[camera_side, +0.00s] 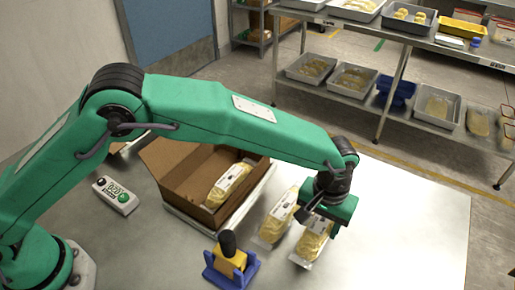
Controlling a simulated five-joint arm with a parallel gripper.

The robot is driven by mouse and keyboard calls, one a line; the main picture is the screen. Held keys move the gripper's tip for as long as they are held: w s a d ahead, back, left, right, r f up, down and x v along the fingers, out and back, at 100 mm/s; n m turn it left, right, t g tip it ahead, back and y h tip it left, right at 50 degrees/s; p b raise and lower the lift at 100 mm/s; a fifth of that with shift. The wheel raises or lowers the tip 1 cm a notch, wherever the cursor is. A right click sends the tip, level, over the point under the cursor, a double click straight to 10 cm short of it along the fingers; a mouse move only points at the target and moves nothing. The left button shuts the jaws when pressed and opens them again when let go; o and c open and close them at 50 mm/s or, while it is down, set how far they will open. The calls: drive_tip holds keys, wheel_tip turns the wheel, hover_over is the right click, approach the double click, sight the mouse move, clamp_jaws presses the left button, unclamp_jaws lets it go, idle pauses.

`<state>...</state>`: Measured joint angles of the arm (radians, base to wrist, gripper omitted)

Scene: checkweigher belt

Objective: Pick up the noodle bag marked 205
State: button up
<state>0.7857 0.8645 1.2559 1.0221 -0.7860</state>
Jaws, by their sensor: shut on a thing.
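Three noodle bags with pale yellow contents and white labels are in view; their numbers are too small to read. One bag (232,183) lies in the open cardboard box (178,170). A second bag (277,218) is on the metal table (395,240), just left of my gripper. The right-hand bag (311,245) is directly under my gripper (318,209). My gripper points down and is shut on the upper end of this right-hand bag, whose top is partly hidden by the fingers. I cannot tell whether that bag touches the table.
A blue holder (222,275) with a yellow, black-topped tool (229,252) stands at the front. A small white box with a display and green button (118,194) lies left of the cardboard box. Steel shelving with trays (310,68) stands behind. The table's right side is clear.

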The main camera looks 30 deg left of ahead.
drive_tip(key=shift+r, duration=0.85)
drive_tip(key=s+d+r, duration=0.3)
drive_tip(key=s+r, duration=0.3)
drive_tip(key=s, duration=0.5)
drive_tip(key=shift+s+r, duration=0.2)
drive_tip(key=shift+r, duration=0.15)
